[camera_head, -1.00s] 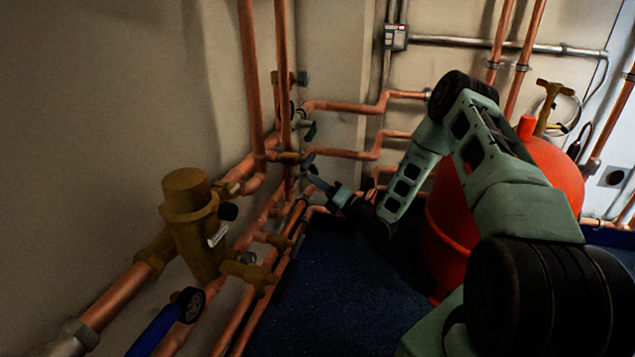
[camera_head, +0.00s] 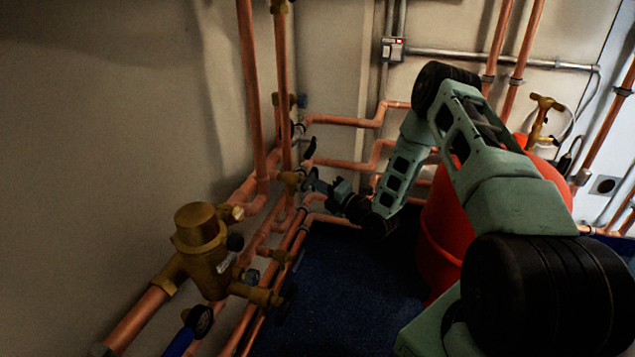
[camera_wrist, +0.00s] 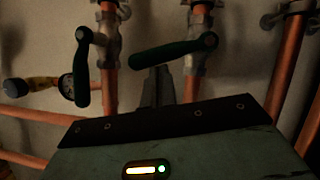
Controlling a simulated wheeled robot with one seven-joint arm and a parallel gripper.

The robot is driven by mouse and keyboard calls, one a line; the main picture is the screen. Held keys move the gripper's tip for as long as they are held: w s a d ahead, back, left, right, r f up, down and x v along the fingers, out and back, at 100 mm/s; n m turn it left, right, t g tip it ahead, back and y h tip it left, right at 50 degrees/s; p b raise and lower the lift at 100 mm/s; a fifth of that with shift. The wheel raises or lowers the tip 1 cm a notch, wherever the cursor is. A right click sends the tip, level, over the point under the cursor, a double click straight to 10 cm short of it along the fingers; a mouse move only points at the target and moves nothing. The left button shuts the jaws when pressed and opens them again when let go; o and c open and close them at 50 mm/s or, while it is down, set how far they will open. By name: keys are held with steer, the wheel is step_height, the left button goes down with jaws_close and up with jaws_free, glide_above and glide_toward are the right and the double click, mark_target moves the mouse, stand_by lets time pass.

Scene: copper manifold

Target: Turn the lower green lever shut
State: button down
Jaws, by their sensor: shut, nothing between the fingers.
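Two green levers show in the wrist view. The left lever (camera_wrist: 82,68) hangs down along its copper pipe, and the right lever (camera_wrist: 172,51) lies nearly crosswise to its pipe, its free end to the left. I cannot tell from this view which is the lower one. My gripper (camera_wrist: 157,72) is shut and empty, its fingertips just below the middle of the right lever; contact is unclear. In the head view my gripper (camera_head: 314,183) is by the pipes at the wall corner. A dark lever (camera_head: 310,148) stands just above it there.
Copper pipes (camera_head: 250,85) run up and along the left wall, with a brass valve body (camera_head: 203,250) in front. A red tank (camera_head: 445,235) stands behind my arm at right. The blue floor (camera_head: 340,285) between is clear. A gauge (camera_wrist: 68,85) is at left in the wrist view.

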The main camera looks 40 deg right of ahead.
steer(key=shift+w+d+r+m+g+p, duration=0.4)
steer(key=shift+w+d+r+m+p, duration=0.25)
steer(key=shift+m+p, duration=0.4)
steer(key=shift+d, duration=0.15)
